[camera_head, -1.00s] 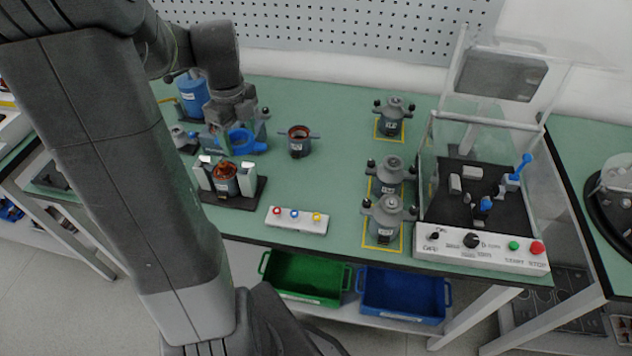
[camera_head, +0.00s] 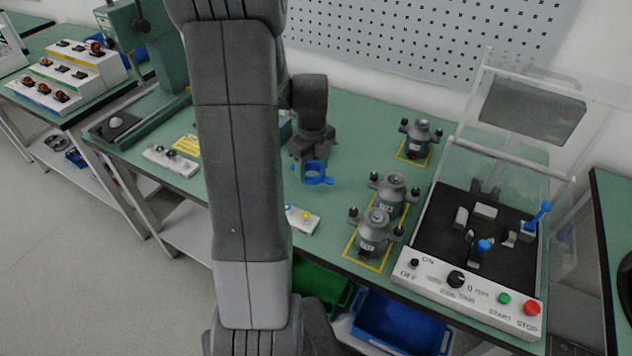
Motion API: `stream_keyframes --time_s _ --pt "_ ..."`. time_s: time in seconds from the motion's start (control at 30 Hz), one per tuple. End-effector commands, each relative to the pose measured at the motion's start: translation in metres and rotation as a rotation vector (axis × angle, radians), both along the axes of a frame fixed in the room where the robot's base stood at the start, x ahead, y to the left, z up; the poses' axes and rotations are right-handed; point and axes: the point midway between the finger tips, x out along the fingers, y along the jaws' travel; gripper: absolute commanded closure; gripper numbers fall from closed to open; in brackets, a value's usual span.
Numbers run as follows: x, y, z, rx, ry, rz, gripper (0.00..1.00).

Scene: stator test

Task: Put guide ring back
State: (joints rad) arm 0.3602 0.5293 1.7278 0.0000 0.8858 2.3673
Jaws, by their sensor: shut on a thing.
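The blue guide ring (camera_head: 319,175) hangs at the fingertips of my gripper (camera_head: 309,159), over the middle of the green table. My gripper is shut on it. The ring has a round opening and small tabs at its side; the exact grip point is too small to tell. It seems to be above the table top, apart from the grey housings to its right. My own arm stands across the picture and hides the table to the left of the ring, where a bluish-grey piece (camera_head: 285,127) shows only at its edge.
Several things stand around: grey housings (camera_head: 388,192) on yellow-outlined squares, a test station with clear cover and white control panel (camera_head: 470,287), and a partly hidden white button box (camera_head: 303,220). A green press (camera_head: 160,50) is at left. Table between ring and housings is clear.

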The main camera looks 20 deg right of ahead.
Motion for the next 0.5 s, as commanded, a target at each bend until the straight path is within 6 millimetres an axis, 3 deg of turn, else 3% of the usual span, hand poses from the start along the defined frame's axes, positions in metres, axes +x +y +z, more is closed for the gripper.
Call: stream_keyframes --time_s 0.3,0.5 --pt "-0.001 0.000 -0.038 0.001 0.003 0.000 0.62" --pt "0.000 0.000 -0.047 -0.001 -0.001 0.000 0.62"
